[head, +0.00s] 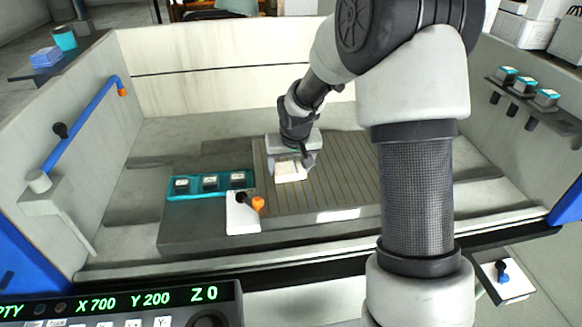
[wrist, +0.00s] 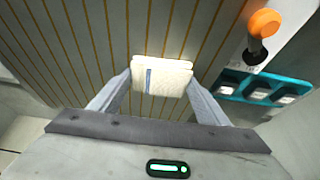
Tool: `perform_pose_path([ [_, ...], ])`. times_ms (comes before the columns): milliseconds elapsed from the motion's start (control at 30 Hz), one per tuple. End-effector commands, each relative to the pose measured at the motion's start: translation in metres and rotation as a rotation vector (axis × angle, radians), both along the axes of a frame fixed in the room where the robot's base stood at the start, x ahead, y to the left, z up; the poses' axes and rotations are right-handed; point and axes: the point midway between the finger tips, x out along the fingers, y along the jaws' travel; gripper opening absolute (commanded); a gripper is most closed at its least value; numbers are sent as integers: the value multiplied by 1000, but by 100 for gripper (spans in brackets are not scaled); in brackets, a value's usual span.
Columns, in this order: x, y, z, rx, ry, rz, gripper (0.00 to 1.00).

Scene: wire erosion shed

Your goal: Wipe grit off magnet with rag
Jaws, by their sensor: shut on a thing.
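The magnet appears to be the grey plate with thin tan stripes (head: 340,170) in the middle of the machine tub. It fills much of the wrist view (wrist: 90,40). My gripper (head: 291,168) is over its left part, pointing down. My gripper is shut on a folded cream rag (head: 291,172), held between both fingertips. In the wrist view the rag (wrist: 162,76) shows a short blue stripe. The rag is at or close to the striped face; I cannot tell if it touches. I make out no clear grit at this size.
A white block with an orange-knobbed lever (head: 243,213) stands at the plate's front left corner. A teal tray (head: 210,185) with several small pieces lies left of it. A blue pipe (head: 85,120) runs along the left wall. The plate's right part is clear.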

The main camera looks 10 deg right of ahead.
Motion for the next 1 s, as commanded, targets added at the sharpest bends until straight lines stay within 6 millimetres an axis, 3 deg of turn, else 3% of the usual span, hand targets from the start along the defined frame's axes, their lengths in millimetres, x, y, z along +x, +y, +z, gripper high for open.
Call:
perform_pose_path([
  [67,0,1,7,0,2,1,49],
  [133,1,1,25,0,-2,0,49],
  [600,4,4,66,0,0,0,49],
  [1000,5,5,81,0,1,-1,49],
])
